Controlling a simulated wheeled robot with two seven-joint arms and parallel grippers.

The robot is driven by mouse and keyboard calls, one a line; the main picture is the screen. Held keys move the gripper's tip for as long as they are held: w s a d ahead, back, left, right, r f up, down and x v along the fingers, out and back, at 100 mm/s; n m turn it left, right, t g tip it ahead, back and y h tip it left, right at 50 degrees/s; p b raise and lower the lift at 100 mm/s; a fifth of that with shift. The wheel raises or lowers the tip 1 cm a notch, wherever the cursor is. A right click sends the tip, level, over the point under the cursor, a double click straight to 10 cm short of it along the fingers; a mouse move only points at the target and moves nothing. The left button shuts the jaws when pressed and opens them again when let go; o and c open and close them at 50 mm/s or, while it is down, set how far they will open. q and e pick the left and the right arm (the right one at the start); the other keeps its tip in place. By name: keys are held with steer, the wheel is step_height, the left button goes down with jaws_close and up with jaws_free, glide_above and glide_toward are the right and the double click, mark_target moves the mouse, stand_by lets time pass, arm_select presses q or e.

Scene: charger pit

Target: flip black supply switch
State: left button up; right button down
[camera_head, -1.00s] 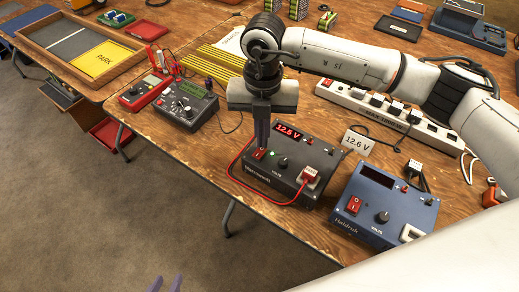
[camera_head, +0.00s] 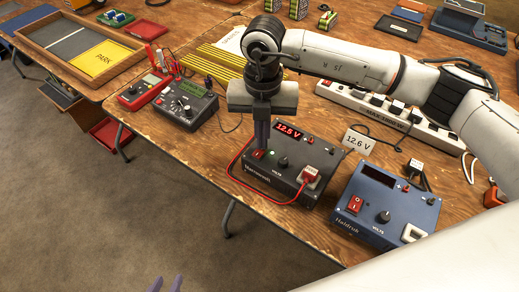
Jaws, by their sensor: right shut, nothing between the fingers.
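The black supply (camera_head: 262,183) stands near the table's front edge. Its red display (camera_head: 289,130) is lit and seems to read 12.5 V. A small green light (camera_head: 271,153) glows on its face. Its red switch (camera_head: 258,155) is at the upper left of the face, partly hidden by my right gripper (camera_head: 262,146). The right gripper points down, its shut, empty fingertips at or just above the switch; I cannot tell whether they touch.
A blue supply (camera_head: 383,213) with a dark display stands right of the black one. A 12.6 V card (camera_head: 357,142) stands behind them. A red lead (camera_head: 232,176) loops from the black supply's front to a red plug (camera_head: 311,174). A meter (camera_head: 187,105) and power strip (camera_head: 400,115) are near.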

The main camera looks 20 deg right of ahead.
steer(key=shift+f, duration=0.4)
steer(key=shift+r, duration=0.15)
step_height(320, 180, up, 7)
steer(key=p, duration=0.3)
steer(key=shift+p, duration=0.4)
stand_by(0.6)
